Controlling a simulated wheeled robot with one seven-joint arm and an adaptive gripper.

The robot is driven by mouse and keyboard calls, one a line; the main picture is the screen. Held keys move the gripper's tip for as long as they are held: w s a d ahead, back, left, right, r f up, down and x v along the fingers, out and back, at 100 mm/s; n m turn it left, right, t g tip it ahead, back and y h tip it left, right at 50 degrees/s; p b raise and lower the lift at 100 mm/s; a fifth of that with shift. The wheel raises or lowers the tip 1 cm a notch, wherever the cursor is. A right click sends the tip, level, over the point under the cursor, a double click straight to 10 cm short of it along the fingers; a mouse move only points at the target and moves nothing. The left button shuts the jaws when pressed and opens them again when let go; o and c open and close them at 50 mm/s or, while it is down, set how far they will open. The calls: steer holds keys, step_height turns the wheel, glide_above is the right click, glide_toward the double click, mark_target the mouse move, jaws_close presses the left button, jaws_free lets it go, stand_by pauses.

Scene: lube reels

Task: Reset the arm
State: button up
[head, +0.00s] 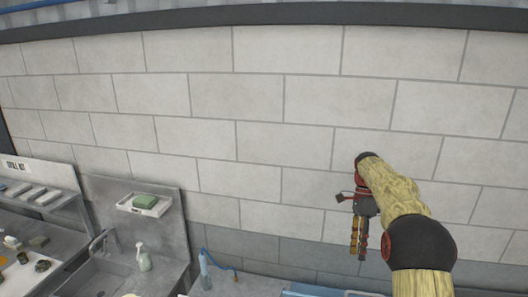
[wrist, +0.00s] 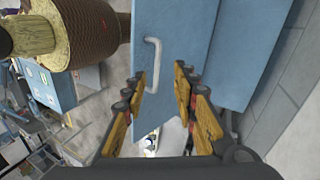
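My gripper (head: 359,250) hangs pointing down in front of the block wall, on the right side of the head view. In the wrist view my gripper (wrist: 160,80) has its two orange and black fingers apart, with nothing held between them. My arm, with tan links and dark joints, comes in from the lower right of the head view and is bent at the elbow.
A blue cabinet (wrist: 175,35) with a pale handle (wrist: 152,65) lies beyond the fingers. A sink (head: 115,278) with a faucet, a soap bottle (head: 144,258) and a small shelf (head: 144,204) with a green sponge are at left. A blue surface (head: 320,291) shows below my gripper.

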steer(key=s+a+f+n+t+h+b, duration=0.1)
steer(key=s+a+n+t+b, duration=0.2)
steer(key=s+a+n+b, duration=0.35)
steer(key=s+a+f+n+t+b, duration=0.2)
steer(key=s+a+n+t+b, duration=0.15)
steer(key=s+b, duration=0.6)
steer(key=s+a+f+n+t+b, duration=0.2)
steer(key=s+f+n+b, duration=0.2)
steer(key=s+f, duration=0.4)
steer(key=s+a+f+n+t+b, duration=0.1)
steer(key=s+a+f+n+b, duration=0.1)
steer(key=s+f+n+b, duration=0.3)
steer(key=s+f, duration=0.3)
steer(key=s, duration=0.2)
steer(key=shift+s+a+f+n+t, duration=0.2)
steer(key=shift+s+a+n+t, duration=0.1)
steer(key=shift+s+a+t, duration=0.1)
